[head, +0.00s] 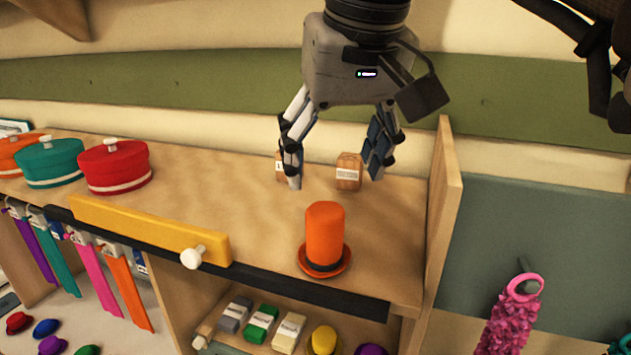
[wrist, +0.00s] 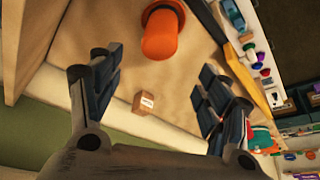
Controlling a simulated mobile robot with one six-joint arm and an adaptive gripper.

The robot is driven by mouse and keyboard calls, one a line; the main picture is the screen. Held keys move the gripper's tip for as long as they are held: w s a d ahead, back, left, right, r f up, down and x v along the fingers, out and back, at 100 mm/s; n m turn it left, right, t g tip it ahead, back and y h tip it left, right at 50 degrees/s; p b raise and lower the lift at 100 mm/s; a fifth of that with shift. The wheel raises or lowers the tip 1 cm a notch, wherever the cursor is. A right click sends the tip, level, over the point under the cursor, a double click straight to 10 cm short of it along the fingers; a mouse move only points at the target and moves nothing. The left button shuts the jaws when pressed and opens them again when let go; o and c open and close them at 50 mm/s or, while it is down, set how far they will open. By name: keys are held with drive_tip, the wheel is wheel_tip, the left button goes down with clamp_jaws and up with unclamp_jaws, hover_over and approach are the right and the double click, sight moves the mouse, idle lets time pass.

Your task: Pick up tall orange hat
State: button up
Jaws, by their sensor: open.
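The tall orange hat (head: 325,235) stands upright on its brim near the front edge of the wooden counter, with a dark band above the brim. It also shows in the wrist view (wrist: 161,35), at the top middle, beyond the fingertips. My gripper (head: 335,178) is open and empty, above and behind the hat in the head view. Its two fingers are wide apart in the wrist view (wrist: 160,75), and neither touches the hat.
Two small labelled wooden blocks (head: 348,172) stand behind the hat, near my fingers. A yellow bar (head: 150,228) with a white knob lies along the front edge. Red (head: 114,168), teal (head: 50,163) and orange round hats sit at the left. A wooden side panel (head: 443,200) rises at the right.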

sight(322, 227)
drive_tip(key=b+x, duration=0.2)
drive_tip(key=x, duration=1.3)
drive_tip(key=shift+w+d, duration=0.1)
drive_tip(key=shift+d, duration=0.05)
drive_tip(key=c, duration=0.9)
